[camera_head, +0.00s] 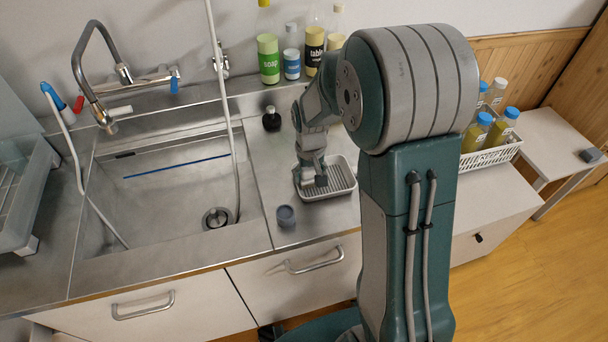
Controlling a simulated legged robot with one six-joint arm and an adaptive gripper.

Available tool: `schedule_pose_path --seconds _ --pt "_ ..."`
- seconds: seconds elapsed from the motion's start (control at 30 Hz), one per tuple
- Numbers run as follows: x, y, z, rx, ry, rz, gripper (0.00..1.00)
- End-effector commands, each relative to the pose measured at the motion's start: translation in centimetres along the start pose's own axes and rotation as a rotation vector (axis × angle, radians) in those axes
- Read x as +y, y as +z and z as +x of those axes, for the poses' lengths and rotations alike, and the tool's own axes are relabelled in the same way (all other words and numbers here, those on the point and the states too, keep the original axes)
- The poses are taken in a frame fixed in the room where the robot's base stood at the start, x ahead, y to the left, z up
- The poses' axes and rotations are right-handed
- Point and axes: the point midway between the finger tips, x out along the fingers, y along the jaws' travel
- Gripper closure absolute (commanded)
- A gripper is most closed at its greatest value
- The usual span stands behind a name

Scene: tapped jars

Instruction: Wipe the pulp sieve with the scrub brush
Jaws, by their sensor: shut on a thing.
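My gripper (314,171) points down over the ribbed tray (342,181) on the steel counter, right of the sink. It is shut on a small dark grey thing (321,181) low over the tray. The jaws hide most of that thing, so I cannot tell for sure whether it is the scrub brush. A small round grey-blue cup-like piece (286,216) stands on the counter left of and nearer than the tray. I cannot tell whether it is the pulp sieve.
The sink (160,195) lies left, with a tap (92,85) and a hanging hose (222,90). A small dark bottle-like thing (271,119) stands behind the tray. Several bottles (268,58) line the wall. A white basket (490,153) of blue-capped bottles is right of my arm.

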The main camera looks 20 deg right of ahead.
Motion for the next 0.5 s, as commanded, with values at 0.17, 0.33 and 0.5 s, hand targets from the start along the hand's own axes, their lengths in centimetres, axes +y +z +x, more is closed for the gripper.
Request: schedule_pose_path --seconds 0.17,0.33,0.5 --pt "1.5 0.2 0.0 -0.001 0.0 0.002 0.6" --pt "2.8 0.2 0.0 -0.001 0.0 0.002 0.6" --pt "4.0 0.3 0.0 -0.001 0.0 0.002 0.6"
